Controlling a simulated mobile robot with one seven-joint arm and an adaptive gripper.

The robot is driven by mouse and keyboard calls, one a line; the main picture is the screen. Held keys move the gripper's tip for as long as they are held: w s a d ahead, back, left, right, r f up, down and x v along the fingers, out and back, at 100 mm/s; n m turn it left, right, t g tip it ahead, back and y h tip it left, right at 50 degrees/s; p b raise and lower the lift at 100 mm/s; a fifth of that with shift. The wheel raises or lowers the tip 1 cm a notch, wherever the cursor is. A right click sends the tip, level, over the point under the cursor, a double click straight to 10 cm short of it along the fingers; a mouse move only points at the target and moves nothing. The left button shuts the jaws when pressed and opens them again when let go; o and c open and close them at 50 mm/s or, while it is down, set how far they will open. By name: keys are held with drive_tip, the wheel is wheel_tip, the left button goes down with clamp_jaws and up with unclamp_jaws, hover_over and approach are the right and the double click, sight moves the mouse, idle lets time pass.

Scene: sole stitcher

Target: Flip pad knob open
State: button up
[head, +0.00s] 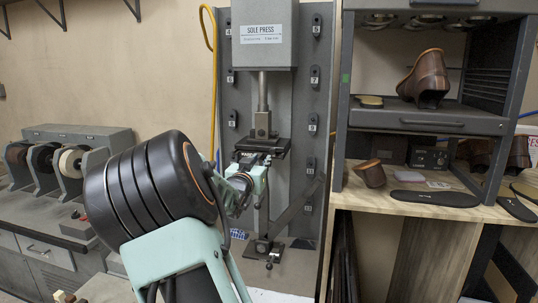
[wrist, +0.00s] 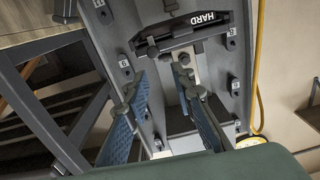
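The sole press (head: 264,35) stands at the back centre of the head view, with a vertical rod and a dark pad assembly (head: 262,145) below it. In the wrist view, a black bar labelled HARD (wrist: 200,20) crosses the top of the picture. I cannot make out for sure which part is the pad knob. My gripper (wrist: 159,78) is open, its two blue-padded fingers apart below the HARD bar, with nothing seen held between them. In the head view my own arm hides most of the gripper, which is close to the pad assembly.
A dark shelf unit (head: 425,122) with a brown shoe (head: 425,80) stands right of the press. A wooden bench (head: 400,207) below holds soles and shoe parts. A grinding machine (head: 75,150) stands at left. A yellow hose (head: 213,80) hangs beside the press.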

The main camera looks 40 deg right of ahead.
sight(272, 151)
drive_tip(key=x, duration=0.3)
drive_tip(key=p+x, duration=0.1)
drive_tip(key=x, duration=0.3)
drive_tip(key=p+x, duration=0.1)
drive_tip(key=x, duration=0.3)
drive_tip(key=shift+s+d+f, duration=0.2)
drive_tip(key=shift+d+f, duration=0.1)
drive_tip(key=shift+d, duration=0.2)
clamp_jaws()
